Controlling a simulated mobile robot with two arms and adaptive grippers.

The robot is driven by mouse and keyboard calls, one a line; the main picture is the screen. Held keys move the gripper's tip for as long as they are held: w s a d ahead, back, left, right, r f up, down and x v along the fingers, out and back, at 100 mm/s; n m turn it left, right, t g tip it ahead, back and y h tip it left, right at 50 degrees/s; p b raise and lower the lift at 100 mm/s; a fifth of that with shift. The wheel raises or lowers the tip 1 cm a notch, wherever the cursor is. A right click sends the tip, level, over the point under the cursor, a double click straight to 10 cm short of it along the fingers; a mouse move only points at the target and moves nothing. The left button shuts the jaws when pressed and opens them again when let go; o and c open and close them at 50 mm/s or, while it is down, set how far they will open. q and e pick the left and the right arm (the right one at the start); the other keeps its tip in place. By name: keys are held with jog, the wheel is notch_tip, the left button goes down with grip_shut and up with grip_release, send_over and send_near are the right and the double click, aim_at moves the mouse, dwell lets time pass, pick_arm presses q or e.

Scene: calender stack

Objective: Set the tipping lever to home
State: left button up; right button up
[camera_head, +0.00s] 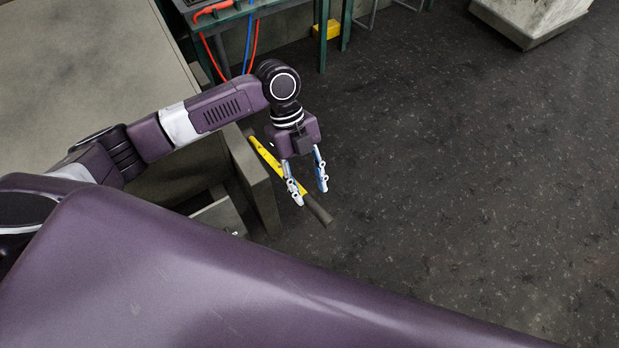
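The tipping lever is a yellow bar (262,152) with a dark grip end (318,210). It slants from the grey machine's corner down to the right. My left gripper (311,193) hangs over the lever with its two fingers apart. In the picture the lever runs behind the gripper body and shows between the fingertips, with the dark grip sticking out below them. I cannot tell whether the fingers touch it or how far above it they are. The lever's middle is partly hidden by the gripper. My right gripper is not in view.
A grey machine body (60,60) stands at the left, with a post-like edge (255,180) close beside the lever. A green-framed bench (322,40) with red and blue hoses and a yellow block (327,30) is at the top. A pale block (530,15) stands top right. The dark floor at right is clear.

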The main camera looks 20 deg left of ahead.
aim_at(315, 205)
pick_arm(q)
jog(key=b+x, duration=0.2)
jog(key=x, duration=0.1)
jog(key=shift+w+f, duration=0.1)
jog(key=shift+f, duration=0.3)
jog(key=b+x, duration=0.1)
jog(key=x, duration=0.1)
jog(key=shift+d+f, duration=0.15)
jog(key=shift+f, duration=0.1)
jog(key=shift+s+d+f, duration=0.2)
jog(key=shift+s+f, duration=0.05)
jog(key=shift+f, duration=0.35)
grip_shut()
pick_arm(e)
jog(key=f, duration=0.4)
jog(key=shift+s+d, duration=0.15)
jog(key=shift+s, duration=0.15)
